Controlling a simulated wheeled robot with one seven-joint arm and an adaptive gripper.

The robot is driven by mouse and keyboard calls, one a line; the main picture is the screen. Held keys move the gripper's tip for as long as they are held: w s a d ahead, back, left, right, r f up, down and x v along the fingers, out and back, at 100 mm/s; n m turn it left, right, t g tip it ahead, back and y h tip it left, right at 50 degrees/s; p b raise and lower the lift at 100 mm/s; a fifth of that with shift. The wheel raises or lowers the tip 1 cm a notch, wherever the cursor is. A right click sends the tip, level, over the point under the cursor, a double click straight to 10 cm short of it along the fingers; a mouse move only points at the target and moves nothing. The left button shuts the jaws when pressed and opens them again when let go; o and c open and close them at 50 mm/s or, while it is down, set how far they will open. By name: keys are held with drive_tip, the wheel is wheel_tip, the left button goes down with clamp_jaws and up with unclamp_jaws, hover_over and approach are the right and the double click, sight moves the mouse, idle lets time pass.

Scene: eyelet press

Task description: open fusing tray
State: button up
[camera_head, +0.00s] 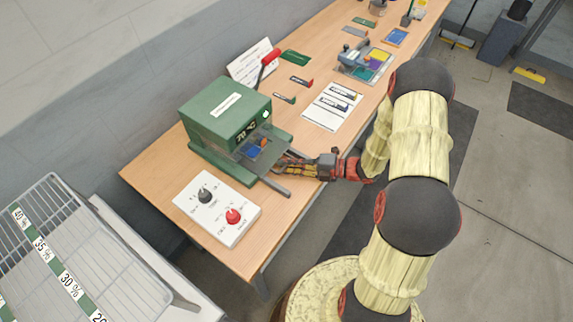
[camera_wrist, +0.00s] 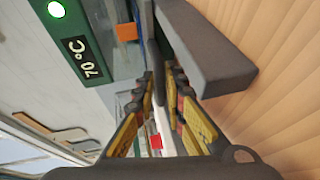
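The green press (camera_head: 225,112) stands on the wooden table, its front display reading 70 °C; it also shows in the wrist view (camera_wrist: 98,48). The fusing tray (camera_head: 277,152) shows at the opening below the display, with blue and orange pieces at the opening. A dark grey handle bar (camera_head: 272,185) runs along the front; it is large in the wrist view (camera_wrist: 212,50). My gripper (camera_head: 284,164) is at the tray front, beside the bar. In the wrist view its fingers (camera_wrist: 162,78) are apart with a gap between the tips. Whether they touch the handle is unclear.
A white control box (camera_head: 217,208) with a black and a red knob stands in front of the press. A red-handled lever (camera_head: 270,57) rises behind it. A white sheet (camera_head: 333,106) and small tools lie to the right. A wire rack (camera_head: 90,250) stands lower left.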

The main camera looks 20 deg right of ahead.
sight(315, 188)
clamp_jaws()
idle(0.4)
drive_tip(key=shift+s, duration=0.1)
drive_tip(key=s+d+p, duration=0.1)
drive_tip(key=s+d, duration=0.1)
drive_tip(key=s+d+p, duration=0.2)
drive_tip(key=s, duration=0.1)
drive_tip(key=s+d+p, duration=0.1)
drive_tip(key=s+d, duration=0.1)
drive_tip(key=s, duration=0.1)
drive_tip(key=shift+s+d+p, duration=0.15)
drive_tip(key=shift+s+p, duration=0.05)
drive_tip(key=shift+p, duration=0.2)
drive_tip(key=shift+s+d, duration=0.3)
drive_tip(key=shift+s, duration=0.15)
drive_tip(key=shift+o, duration=0.9)
unclamp_jaws()
drive_tip(key=v, duration=1.2)
drive_tip(key=shift+f, duration=0.1)
